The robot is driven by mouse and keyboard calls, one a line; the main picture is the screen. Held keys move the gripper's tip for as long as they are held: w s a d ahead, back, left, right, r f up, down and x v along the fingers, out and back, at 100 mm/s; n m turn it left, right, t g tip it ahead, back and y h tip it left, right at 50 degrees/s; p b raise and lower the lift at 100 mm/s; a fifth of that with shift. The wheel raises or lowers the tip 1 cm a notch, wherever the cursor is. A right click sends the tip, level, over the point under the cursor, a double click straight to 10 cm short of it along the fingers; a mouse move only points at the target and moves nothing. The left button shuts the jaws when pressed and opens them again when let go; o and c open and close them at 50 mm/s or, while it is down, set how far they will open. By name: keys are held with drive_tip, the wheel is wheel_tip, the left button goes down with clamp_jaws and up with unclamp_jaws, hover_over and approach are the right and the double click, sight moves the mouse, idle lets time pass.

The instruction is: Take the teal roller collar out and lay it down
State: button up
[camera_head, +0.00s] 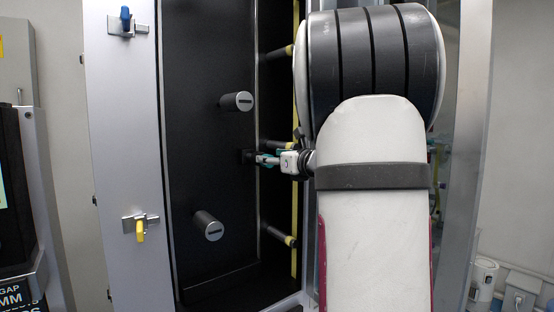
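My gripper (262,159) reaches left from behind my white and black arm into the dark cabinet (205,55). It is small in the picture, with teal patches on its finger parts. A small dark shape lies at its tips against the black panel. I cannot tell whether the fingers are open or shut, or whether they hold anything. I cannot make out a teal roller collar as a thing apart from the gripper. My arm hides much of the cabinet's right side.
Two dark pegs with grey end faces, an upper one (237,101) and a lower one (208,226), stick out of the back panel. Several dark rollers with yellow ends (282,52) stand along a yellow strip (295,205). A silver door frame (118,170) with blue and yellow latches stands left.

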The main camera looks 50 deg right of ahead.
drive_tip(key=shift+w+d, duration=0.15)
drive_tip(key=shift+w, duration=0.55)
drive_tip(key=shift+c, duration=0.6)
clamp_jaws()
drive_tip(key=shift+s, duration=0.1)
drive_tip(key=shift+s+a, duration=0.2)
drive_tip(key=shift+s, duration=0.5)
drive_tip(key=shift+s, duration=0.35)
drive_tip(key=shift+s+a, duration=0.15)
drive_tip(key=shift+s, duration=0.15)
drive_tip(key=shift+s, duration=0.1)
